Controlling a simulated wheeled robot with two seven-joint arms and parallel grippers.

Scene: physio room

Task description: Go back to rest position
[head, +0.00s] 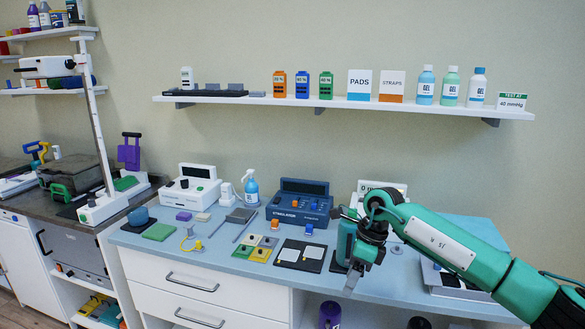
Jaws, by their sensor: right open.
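My right arm, green and black, reaches in from the right over the blue worktop (225,257). Its dark gripper (360,272) points down above the front of the worktop, right of a black tray (300,265) with two white pads. The gripper is open and I see nothing held in it. It hides part of a teal item and part of a white device behind it. My left gripper is not in view.
A dark blue console (299,202) and a white device (190,184) stand at the back of the worktop. Small pads and tools lie in front. A wall shelf (345,103) with bottles and boxes hangs above.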

